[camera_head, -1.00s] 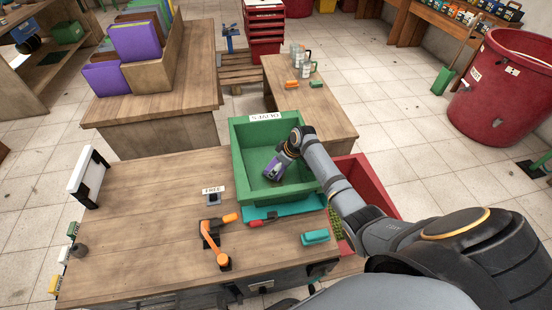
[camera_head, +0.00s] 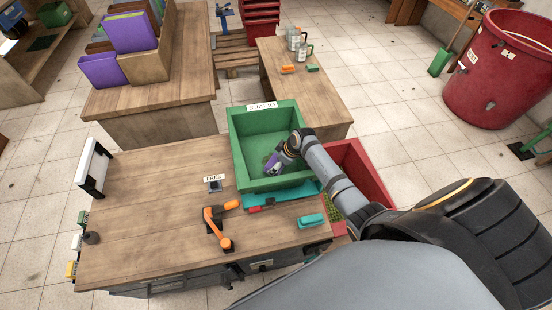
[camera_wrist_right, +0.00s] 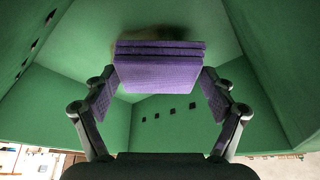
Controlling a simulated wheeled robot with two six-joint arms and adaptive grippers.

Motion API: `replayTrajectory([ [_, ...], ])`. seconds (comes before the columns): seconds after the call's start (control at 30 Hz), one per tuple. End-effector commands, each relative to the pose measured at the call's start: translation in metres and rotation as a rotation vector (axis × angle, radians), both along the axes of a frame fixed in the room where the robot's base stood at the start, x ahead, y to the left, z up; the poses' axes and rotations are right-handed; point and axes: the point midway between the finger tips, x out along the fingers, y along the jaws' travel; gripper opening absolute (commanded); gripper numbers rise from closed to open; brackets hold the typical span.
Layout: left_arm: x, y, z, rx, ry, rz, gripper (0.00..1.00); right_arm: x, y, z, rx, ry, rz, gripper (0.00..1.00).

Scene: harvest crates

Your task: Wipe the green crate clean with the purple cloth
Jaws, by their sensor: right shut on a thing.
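The green crate (camera_head: 240,150) stands at the back right of the near wooden table, open side up, with a white label on its far rim. My right gripper (camera_head: 275,167) reaches down into it and is shut on the purple cloth (camera_head: 273,170). In the right wrist view the cloth (camera_wrist_right: 160,75) is a folded, layered pad between the two fingers, close to the crate's green inner surface (camera_wrist_right: 160,20). A brownish smudge (camera_wrist_right: 150,43) shows just behind the cloth. I cannot tell whether the cloth touches the surface. My left gripper is not in view.
A red crate (camera_head: 375,165) stands right of the green one. A teal tray (camera_head: 285,197), an orange tool (camera_head: 217,228) and a teal block (camera_head: 311,220) lie in front. A "FREE" sign (camera_head: 214,179) stands left. The table's left part (camera_head: 140,210) is mostly clear.

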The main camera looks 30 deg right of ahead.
Motion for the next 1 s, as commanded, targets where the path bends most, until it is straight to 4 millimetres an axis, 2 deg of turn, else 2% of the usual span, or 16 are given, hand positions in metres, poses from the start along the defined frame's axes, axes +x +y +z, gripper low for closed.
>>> replayTrajectory([
  [0.03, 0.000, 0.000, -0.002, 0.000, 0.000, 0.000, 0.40, -0.017, 0.000, -0.018, 0.005, 0.047, -0.007, 0.59],
  [0.33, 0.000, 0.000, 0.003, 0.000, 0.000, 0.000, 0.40, -0.012, 0.023, -0.014, 0.017, 0.047, -0.008, 0.59],
  [0.47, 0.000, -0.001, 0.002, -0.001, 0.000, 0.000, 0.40, -0.011, 0.025, -0.015, 0.018, 0.046, -0.008, 0.59],
  [0.8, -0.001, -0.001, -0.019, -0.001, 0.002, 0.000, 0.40, 0.019, 0.017, -0.017, 0.016, 0.041, -0.007, 0.59],
  [1.0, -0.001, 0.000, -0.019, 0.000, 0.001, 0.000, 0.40, 0.028, 0.014, -0.010, 0.010, 0.036, -0.005, 0.59],
])
